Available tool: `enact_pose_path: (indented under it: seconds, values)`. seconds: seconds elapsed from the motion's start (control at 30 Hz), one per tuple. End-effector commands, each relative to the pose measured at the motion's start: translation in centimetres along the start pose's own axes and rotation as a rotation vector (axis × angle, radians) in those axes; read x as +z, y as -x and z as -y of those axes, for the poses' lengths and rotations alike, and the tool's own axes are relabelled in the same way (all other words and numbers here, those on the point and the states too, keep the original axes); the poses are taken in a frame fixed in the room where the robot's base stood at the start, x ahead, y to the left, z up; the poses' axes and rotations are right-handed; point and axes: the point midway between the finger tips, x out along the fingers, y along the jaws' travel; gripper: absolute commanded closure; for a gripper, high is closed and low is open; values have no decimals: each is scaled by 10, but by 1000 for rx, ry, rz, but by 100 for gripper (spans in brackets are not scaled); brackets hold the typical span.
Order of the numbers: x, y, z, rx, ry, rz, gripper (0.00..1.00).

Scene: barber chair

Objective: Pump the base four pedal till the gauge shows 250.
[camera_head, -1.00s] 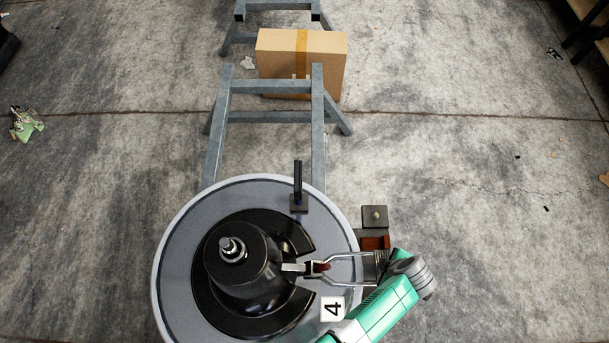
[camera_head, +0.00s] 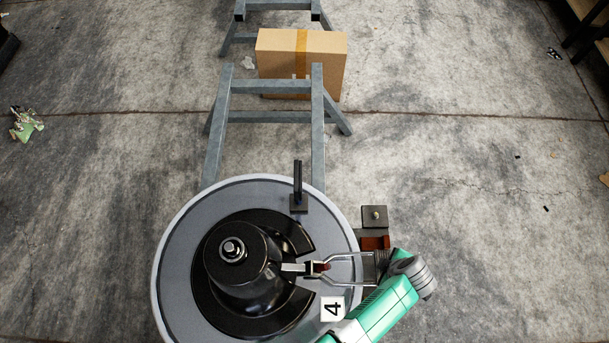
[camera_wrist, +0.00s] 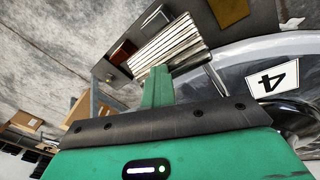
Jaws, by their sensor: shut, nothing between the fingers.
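Base four is a round grey disc (camera_head: 180,240) with a black hub (camera_head: 238,275) and a white "4" label (camera_head: 332,309); the label also shows in the wrist view (camera_wrist: 272,80). Its pedal has a forked metal lever (camera_head: 350,256) reaching right from the hub to a ribbed silver pad (camera_wrist: 170,47). My gripper's green fingers (camera_wrist: 158,84) are together, with their tips at the pad's near edge; touching or just above, I cannot tell. In the head view my green arm end covers part of the pad. No gauge face is readable.
A dark upright post (camera_head: 298,182) stands on the disc's far rim. A dark block with a brass knob (camera_head: 374,215) and a red-brown block (camera_head: 374,243) sit beside the pedal. Grey metal trestles (camera_head: 270,88) and a cardboard box (camera_head: 330,65) stand behind.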

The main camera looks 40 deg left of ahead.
Motion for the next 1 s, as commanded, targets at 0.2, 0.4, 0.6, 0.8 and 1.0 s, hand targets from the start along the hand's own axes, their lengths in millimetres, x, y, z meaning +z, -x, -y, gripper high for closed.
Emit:
enact_pose_path:
  seconds: [0.2, 0.4, 0.6, 0.8, 1.0]
  values:
    - [-2, -3, 4, -8, 0, -4, 100]
    - [-2, -3, 4, -8, 0, -4, 100]
    - [-4, 7, 2, -8, 0, -4, 100]
    - [-15, 45, -2, -9, 1, -5, 100]
    - [-26, 80, -6, -11, 1, -7, 100]
